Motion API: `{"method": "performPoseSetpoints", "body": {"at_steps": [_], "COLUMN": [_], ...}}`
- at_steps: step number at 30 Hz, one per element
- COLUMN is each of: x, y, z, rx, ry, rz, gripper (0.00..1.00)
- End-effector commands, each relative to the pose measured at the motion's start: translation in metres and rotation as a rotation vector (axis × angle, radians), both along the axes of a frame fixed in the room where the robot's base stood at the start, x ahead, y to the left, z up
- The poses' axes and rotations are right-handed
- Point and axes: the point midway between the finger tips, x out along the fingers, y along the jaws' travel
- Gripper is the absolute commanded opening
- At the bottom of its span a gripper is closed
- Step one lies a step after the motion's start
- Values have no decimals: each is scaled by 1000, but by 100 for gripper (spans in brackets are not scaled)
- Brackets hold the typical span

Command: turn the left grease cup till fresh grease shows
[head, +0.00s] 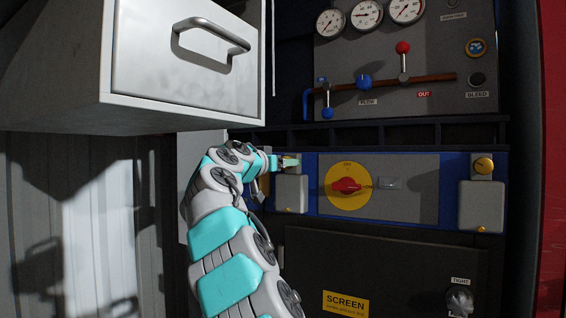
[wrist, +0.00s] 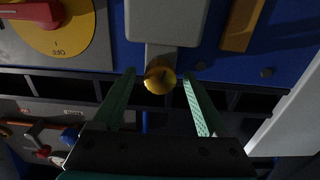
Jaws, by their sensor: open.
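The left grease cup (wrist: 160,79) is a round brass-yellow cap on the grey left bearing block (wrist: 168,22), which shows inverted in the wrist view. My gripper (wrist: 158,74) is open, with one green finger on each side of the cup and a visible gap on both sides. In the head view my gripper (head: 290,163) is at the top of the left block (head: 291,194) and largely hides the cup. I cannot make out fresh grease at the left block. The right grease cup (head: 484,165) sits on a matching block at the right.
A yellow disc with a red rotary switch (head: 347,187) is right of the left block. A white drawer cabinet (head: 183,60) overhangs at upper left. A dark ledge (head: 400,134) runs above the blue panel. Levers (head: 403,48) and gauges (head: 367,14) are higher up.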

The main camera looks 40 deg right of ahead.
Motion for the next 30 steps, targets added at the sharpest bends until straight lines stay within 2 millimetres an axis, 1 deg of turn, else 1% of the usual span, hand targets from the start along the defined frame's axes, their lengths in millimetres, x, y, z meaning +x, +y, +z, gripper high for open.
{"method": "performPoseSetpoints", "body": {"at_steps": [3, 23, 30], "x": [0, 0, 0], "y": [0, 1, 1], "z": [0, 0, 0], "rx": [0, -1, 2], "ry": [0, 0, -6], "rz": [0, 1, 1], "gripper": [75, 1, 0]}}
